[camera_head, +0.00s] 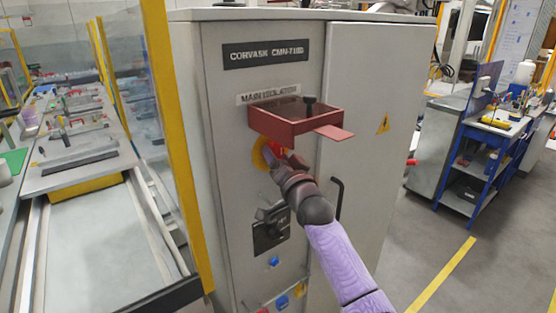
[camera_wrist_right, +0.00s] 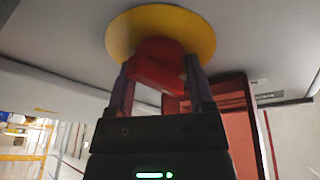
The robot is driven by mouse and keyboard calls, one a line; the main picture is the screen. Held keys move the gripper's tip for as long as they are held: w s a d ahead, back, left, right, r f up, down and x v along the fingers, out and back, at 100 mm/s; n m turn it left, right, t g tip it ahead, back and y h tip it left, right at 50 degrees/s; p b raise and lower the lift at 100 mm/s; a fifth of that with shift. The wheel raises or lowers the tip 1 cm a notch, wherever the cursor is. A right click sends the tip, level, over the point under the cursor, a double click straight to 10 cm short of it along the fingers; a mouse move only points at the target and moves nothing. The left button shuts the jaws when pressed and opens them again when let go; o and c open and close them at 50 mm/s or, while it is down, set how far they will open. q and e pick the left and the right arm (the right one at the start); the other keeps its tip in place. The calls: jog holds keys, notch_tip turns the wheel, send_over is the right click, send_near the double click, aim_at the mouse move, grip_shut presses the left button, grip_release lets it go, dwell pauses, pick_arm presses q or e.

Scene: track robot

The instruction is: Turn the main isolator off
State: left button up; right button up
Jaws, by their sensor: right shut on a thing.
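The main isolator is a red rotary handle (camera_head: 276,149) on a round yellow plate (camera_head: 259,154), on the grey cabinet front below the "MAIN ISOLATOR" label (camera_head: 268,94). In the right wrist view the red handle (camera_wrist_right: 155,72) stands out from the yellow plate (camera_wrist_right: 120,32), its bar slightly slanted. My right gripper (camera_head: 273,160) is shut on the handle, one dark finger on each side of it. The gripper hides part of the handle in the head view. I cannot read any on or off marks. My left gripper is not in view.
A red open box (camera_head: 278,127) with a flap juts out just above the handle, close to my right gripper. Below are a black switch (camera_head: 270,232) and a blue socket (camera_head: 274,262). A black door handle (camera_head: 337,197) is at right. A yellow post (camera_head: 172,130) stands left.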

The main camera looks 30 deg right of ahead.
dwell(0.3)
jog(key=o, duration=0.9)
jog(key=shift+c, duration=0.2)
jog(key=o, duration=0.4)
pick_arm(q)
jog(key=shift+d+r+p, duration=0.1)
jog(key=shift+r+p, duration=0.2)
pick_arm(e)
jog(key=v, duration=1)
